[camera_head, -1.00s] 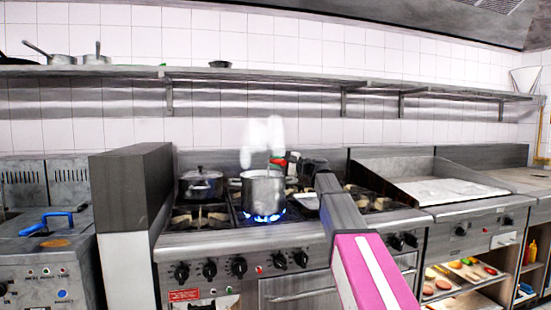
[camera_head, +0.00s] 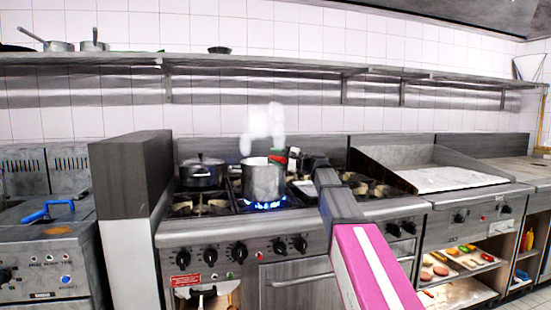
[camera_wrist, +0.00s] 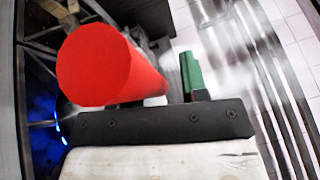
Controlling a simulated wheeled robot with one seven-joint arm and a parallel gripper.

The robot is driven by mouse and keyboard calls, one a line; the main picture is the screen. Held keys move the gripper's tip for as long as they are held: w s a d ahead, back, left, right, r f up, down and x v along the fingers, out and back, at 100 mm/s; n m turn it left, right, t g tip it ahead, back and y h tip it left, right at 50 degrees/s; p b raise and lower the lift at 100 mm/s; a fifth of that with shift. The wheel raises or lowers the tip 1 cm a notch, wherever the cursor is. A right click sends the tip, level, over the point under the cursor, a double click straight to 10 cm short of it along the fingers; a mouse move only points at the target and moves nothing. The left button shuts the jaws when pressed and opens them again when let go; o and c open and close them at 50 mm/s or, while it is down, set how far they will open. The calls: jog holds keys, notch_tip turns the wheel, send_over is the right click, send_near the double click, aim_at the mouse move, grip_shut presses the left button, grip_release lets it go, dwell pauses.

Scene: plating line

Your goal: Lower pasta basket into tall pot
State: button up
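The tall steel pot (camera_head: 263,181) stands on a lit burner in the head view, with steam above it. My gripper (camera_head: 291,157) is just right of and behind its rim. A red handle (camera_head: 277,160) shows at the pot's rim beside the gripper. In the wrist view the red handle (camera_wrist: 95,65) is a large cylinder running in front of the gripper's black palm. One green finger (camera_wrist: 190,72) stands to its right, with a gap between them. The other finger is hidden behind the handle. The basket itself cannot be made out; the pot's inside is hidden.
A lidded pot (camera_head: 202,172) stands left of the tall pot. A tall grey panel (camera_head: 131,175) bounds the stove on the left. The griddle (camera_head: 450,180) lies to the right. A shelf (camera_head: 260,62) with pans runs along the wall above.

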jog(key=shift+o, duration=0.7)
jog(key=shift+f, duration=0.1)
jog(key=v, duration=1)
jog(key=shift+d, duration=0.4)
jog(key=shift+s, duration=0.1)
